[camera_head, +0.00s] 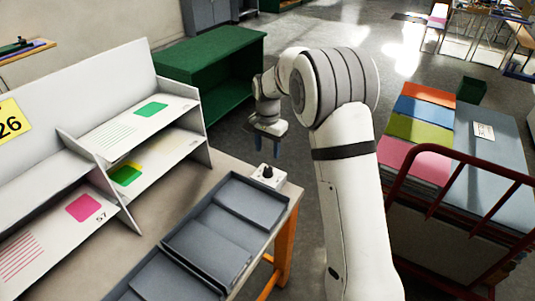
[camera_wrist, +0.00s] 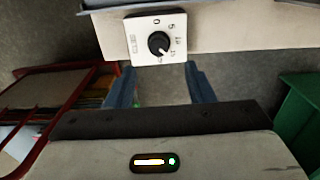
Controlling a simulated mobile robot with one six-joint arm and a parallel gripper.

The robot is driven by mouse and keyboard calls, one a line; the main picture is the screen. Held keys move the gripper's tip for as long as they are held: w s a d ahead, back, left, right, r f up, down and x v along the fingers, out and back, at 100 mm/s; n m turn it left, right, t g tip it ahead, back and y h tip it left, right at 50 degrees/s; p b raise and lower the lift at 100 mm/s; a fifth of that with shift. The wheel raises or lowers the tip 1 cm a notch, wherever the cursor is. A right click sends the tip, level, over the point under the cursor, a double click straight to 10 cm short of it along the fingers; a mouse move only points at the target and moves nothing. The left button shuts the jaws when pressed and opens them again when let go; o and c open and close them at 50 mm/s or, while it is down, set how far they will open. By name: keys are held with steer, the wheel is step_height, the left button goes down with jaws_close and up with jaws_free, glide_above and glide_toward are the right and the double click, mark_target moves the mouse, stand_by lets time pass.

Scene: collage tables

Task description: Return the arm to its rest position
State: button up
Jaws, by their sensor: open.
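My gripper (camera_head: 268,146) hangs fingers down beyond the far right corner of the table in the head view. In the wrist view its two blue fingers (camera_wrist: 160,88) are spread apart with nothing between them. My white arm stands upright in the middle of the head view and bends over to the left at the top. A white box with a black dial (camera_head: 267,174) sits on the table corner, just below the gripper in the picture. The wrist view shows this dial box (camera_wrist: 157,39) near the top, apart from the fingers.
Grey trays (camera_head: 222,229) lie along the table (camera_head: 289,197). A white shelf rack (camera_head: 130,140) with sheets stands left. A green cabinet (camera_head: 200,62) is behind the table. A cart with a dark red rail (camera_head: 455,158) and coloured folders is right. Open floor lies behind the arm.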

stand_by(0.4)
steer(key=s+d+r+n+t, duration=0.1)
steer(key=s+d+r+n, duration=0.1)
steer(key=s+d+r, duration=0.35)
steer(key=s+d+r+n, duration=0.1)
steer(key=s+d+r, duration=0.2)
steer(key=s+r, duration=0.5)
steer(key=s+d+f+n, duration=0.1)
steer(key=s+d, duration=0.1)
steer(key=s, duration=0.8)
steer(key=s+d+f+n+t, duration=0.1)
steer(key=s+d+n, duration=0.1)
steer(key=s, duration=0.7)
steer(key=shift+s+d+f+n+t, duration=0.2)
steer(key=shift+s+n+t, duration=0.1)
steer(key=shift+s, duration=0.05)
